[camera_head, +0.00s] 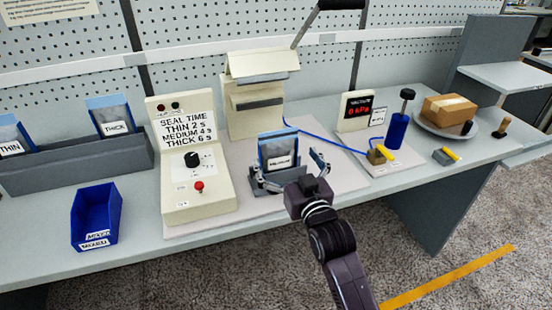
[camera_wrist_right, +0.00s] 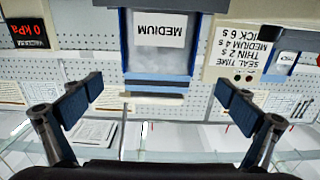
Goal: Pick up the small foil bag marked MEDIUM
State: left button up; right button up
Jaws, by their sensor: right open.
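The small foil bag marked MEDIUM (camera_head: 280,150) stands upright with its blue-edged front and white label facing me, in a dark grey holder (camera_head: 265,185) on the bench. It also shows upside down in the right wrist view (camera_wrist_right: 160,52), ahead of the fingers. My right gripper (camera_head: 287,163) is open in front of the bag, one finger toward each side of it. Part of the holder is hidden behind my gripper. My left gripper is not in view.
A cream control box (camera_head: 185,205) with seal times stands left of the bag. A cream sealer (camera_head: 252,112) with a lever stands behind. A grey rack (camera_head: 70,165) holds the THIN and THICK bags. A blue bin (camera_head: 97,215) sits front left. A blue hose (camera_head: 330,138) runs to the right.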

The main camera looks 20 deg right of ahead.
aim_at(280, 146)
jog(key=shift+w+p, duration=0.7)
jog(key=shift+w, duration=2.6)
jog(key=shift+c, duration=0.6)
jog(key=c, duration=1.4)
jog(key=shift+r, duration=0.1)
